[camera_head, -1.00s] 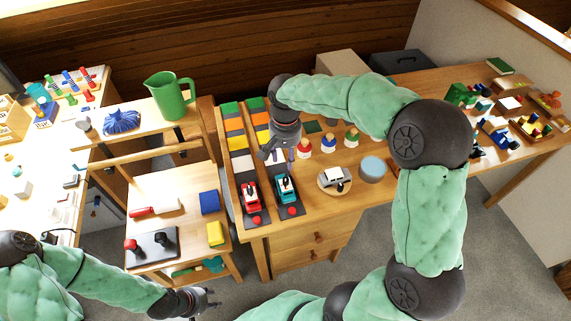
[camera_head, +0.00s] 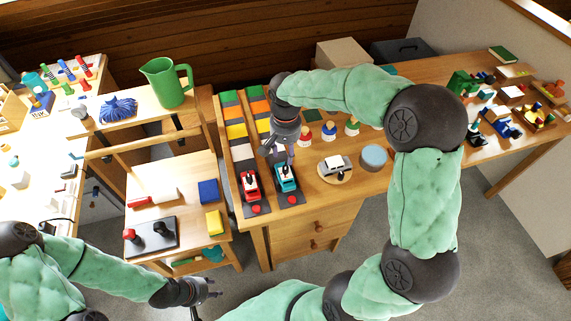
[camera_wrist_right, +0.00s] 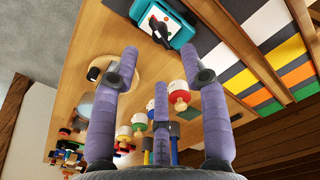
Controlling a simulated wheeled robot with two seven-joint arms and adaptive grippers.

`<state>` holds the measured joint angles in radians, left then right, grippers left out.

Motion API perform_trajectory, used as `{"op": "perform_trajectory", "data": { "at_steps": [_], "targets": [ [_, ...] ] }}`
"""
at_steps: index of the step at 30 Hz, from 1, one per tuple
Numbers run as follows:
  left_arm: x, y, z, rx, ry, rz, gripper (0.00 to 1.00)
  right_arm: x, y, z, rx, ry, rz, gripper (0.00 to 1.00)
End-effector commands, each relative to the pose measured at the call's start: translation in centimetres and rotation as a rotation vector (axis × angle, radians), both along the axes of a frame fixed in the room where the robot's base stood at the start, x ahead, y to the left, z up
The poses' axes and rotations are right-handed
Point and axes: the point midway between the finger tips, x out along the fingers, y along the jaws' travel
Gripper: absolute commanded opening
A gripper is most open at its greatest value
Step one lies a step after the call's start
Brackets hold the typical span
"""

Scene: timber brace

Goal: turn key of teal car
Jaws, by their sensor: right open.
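The teal car (camera_head: 286,178) stands on a dark lane at the front of the bench, right of a red car (camera_head: 249,184). In the right wrist view the teal car (camera_wrist_right: 172,22) is at the top, with a dark piece, perhaps its key (camera_wrist_right: 157,30), on its white top. My right gripper (camera_head: 283,158) is just above and behind the teal car. Its fingers (camera_wrist_right: 165,70) are spread with nothing between them, apart from the car. They partly cover the car's rear in the head view. My left gripper (camera_head: 212,290) has its fingers apart and is empty, low over the floor.
Several peg figures (camera_head: 328,133), a silver car on a round board (camera_head: 334,166) and a blue-grey disc (camera_head: 374,156) stand to the right. Coloured lane strips (camera_head: 234,114) run behind the cars. A green jug (camera_head: 166,86) stands on the left shelf.

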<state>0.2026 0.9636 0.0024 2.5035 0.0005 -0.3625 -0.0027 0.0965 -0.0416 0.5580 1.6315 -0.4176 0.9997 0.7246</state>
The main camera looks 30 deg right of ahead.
Motion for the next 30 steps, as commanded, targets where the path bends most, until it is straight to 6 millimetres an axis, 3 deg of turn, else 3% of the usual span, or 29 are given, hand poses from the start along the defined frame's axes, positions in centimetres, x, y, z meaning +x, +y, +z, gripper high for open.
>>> {"op": "perform_trajectory", "data": {
  "at_steps": [1,6,12,25,30],
  "targets": [
    [0.0,0.0,-0.7,0.0,0.0,0.0,0.4,-0.1,0.0,-1.4,0.001,0.004,0.0,0.45],
    [0.0,0.0,-1.6,0.0,0.0,0.0,0.4,-0.1,0.0,-4.3,0.0,0.004,0.001,0.45],
    [0.0,0.0,-2.4,0.0,0.0,0.0,0.4,0.0,0.0,-6.4,0.0,0.001,0.001,0.45],
    [0.0,0.0,-2.5,0.0,0.0,0.0,0.4,0.0,0.0,-7.1,0.001,0.001,0.001,0.45],
    [0.0,0.0,-2.5,0.0,0.0,0.0,0.4,0.0,0.0,-7.1,0.001,0.001,0.001,0.0]
  ]
}}
